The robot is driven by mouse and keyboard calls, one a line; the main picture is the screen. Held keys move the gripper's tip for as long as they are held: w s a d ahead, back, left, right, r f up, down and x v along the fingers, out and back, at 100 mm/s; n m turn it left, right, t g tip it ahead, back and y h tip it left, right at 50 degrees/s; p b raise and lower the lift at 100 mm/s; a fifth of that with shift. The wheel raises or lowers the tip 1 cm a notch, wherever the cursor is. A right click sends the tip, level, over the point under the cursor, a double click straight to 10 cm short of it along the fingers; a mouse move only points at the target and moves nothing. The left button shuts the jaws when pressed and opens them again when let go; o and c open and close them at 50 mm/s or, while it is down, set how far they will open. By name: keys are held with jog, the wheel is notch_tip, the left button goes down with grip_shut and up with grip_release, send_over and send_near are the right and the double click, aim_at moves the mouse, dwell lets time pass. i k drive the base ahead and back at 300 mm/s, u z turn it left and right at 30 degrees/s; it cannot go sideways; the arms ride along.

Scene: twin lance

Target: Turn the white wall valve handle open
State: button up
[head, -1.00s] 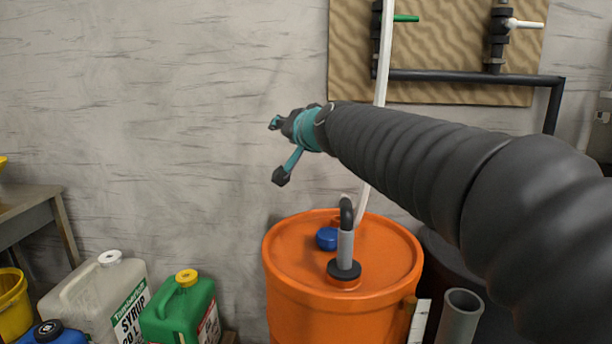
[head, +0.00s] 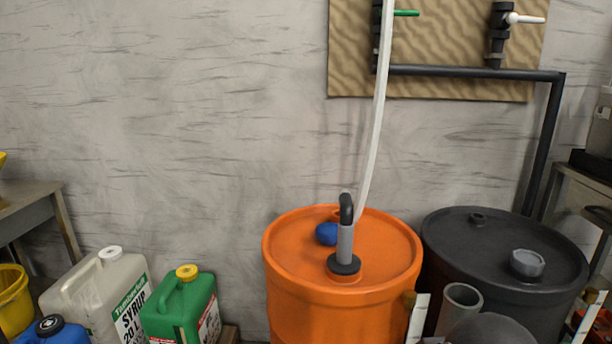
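The white wall valve handle (head: 525,19) is at the upper right in the head view. It points sideways to the right from a black valve body (head: 499,36) on a vertical black pipe. A green valve handle (head: 406,13) is on a similar valve to its left, also pointing right. Both valves are mounted on a tan, wavy-grained board (head: 450,45).
An orange drum (head: 340,280) with a lance and white hose (head: 377,130) stands below the board. A dark drum (head: 505,255) stands to its right. Jugs (head: 182,310) sit at lower left. Black pipe (head: 470,72) runs below the valves and down.

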aim_at(511, 18)
jog(key=u, duration=1.7)
jog(key=k, duration=0.95)
jog(key=z, duration=1.85)
jog(key=i, duration=1)
jog(key=u, duration=0.05)
